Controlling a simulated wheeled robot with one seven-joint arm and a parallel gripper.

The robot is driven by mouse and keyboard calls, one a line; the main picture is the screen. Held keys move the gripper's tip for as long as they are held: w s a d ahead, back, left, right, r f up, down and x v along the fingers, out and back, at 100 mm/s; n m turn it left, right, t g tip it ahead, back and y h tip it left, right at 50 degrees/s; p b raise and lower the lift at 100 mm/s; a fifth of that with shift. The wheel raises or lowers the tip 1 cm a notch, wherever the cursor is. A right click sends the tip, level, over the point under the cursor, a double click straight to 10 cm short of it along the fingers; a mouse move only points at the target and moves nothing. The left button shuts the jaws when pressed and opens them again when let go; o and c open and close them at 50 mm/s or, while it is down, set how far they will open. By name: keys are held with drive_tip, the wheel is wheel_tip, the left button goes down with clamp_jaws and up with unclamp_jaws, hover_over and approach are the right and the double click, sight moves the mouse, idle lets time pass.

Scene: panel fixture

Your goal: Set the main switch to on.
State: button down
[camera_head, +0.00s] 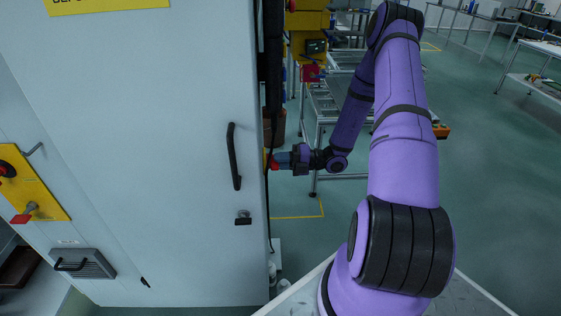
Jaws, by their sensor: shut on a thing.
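My gripper (279,160) is at the right-hand edge of the large pale cabinet, reaching in from the right. It is shut on a small red handle (272,163), with a sliver of yellow behind it. This looks like the main switch on the cabinet's side face. The cabinet edge and the gripper hide most of it, so its setting cannot be read.
The cabinet door (150,200) has a black pull handle (235,157) and a small latch (243,218). A yellow panel (32,190) with red controls is at left. Dark cables (274,70) hang by the cabinet edge. Benches and a yellow machine (309,45) stand behind.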

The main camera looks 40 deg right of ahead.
drive_tip(key=shift+d+m, duration=0.1)
drive_tip(key=shift+m, duration=0.2)
idle(0.4)
drive_tip(key=c, duration=1)
unclamp_jaws()
drive_tip(key=shift+c, duration=0.2)
drive_tip(key=v, duration=1)
drive_tip(key=shift+s+d, duration=0.3)
drive_tip(key=shift+d, duration=0.1)
